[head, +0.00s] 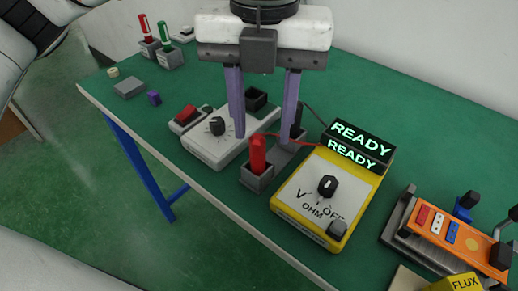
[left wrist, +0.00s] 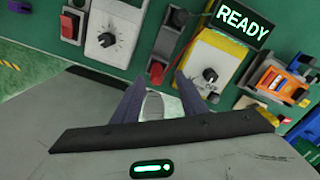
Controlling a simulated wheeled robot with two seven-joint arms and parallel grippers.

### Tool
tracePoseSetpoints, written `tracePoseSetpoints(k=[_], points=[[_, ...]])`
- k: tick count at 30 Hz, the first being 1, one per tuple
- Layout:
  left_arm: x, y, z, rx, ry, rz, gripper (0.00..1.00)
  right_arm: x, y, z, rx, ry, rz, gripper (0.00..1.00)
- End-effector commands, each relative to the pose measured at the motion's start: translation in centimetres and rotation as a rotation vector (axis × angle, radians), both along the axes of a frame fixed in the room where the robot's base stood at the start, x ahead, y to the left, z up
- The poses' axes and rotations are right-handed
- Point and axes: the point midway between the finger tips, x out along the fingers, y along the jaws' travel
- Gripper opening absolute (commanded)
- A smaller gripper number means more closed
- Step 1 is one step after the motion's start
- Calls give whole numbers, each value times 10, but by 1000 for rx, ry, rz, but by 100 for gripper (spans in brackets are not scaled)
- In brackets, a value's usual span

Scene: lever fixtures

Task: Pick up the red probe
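The red probe (head: 258,155) stands upright in a grey holder (head: 256,180) beside the yellow meter (head: 325,200), whose display reads READY. A red lead runs from the probe to the meter. In the left wrist view the red probe (left wrist: 157,70) shows just past the fingertips, between them. My left gripper (head: 263,138) reaches down from the top with its purple fingers spread wide and nothing between them. It also shows open in the left wrist view (left wrist: 158,82). A black probe (head: 297,120) stands in a holder behind, partly hidden by a finger. My right gripper is not in view.
A white dial box (head: 215,145) with a red switch (head: 187,114) stands left of the probe. Red (head: 145,28) and green (head: 165,38) handled tools stand at the back left. An orange board (head: 450,235) and a yellow FLUX box (head: 460,284) lie at the right.

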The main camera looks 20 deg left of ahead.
Motion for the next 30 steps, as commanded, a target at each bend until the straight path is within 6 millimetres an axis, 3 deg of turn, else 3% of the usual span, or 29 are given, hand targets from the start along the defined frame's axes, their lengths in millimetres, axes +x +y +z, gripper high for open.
tracePoseSetpoints(k=[15, 22, 29, 30], points=[[-5, 7, -59, 0, 2, -1, 39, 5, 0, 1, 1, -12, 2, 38], [-5, 6, -60, -1, 0, -1, 39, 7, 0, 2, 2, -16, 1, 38], [-5, 6, -60, -1, 0, -1, 0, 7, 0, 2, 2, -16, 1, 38], [-5, 6, -60, -1, 0, -1, 0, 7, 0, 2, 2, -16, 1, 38]])
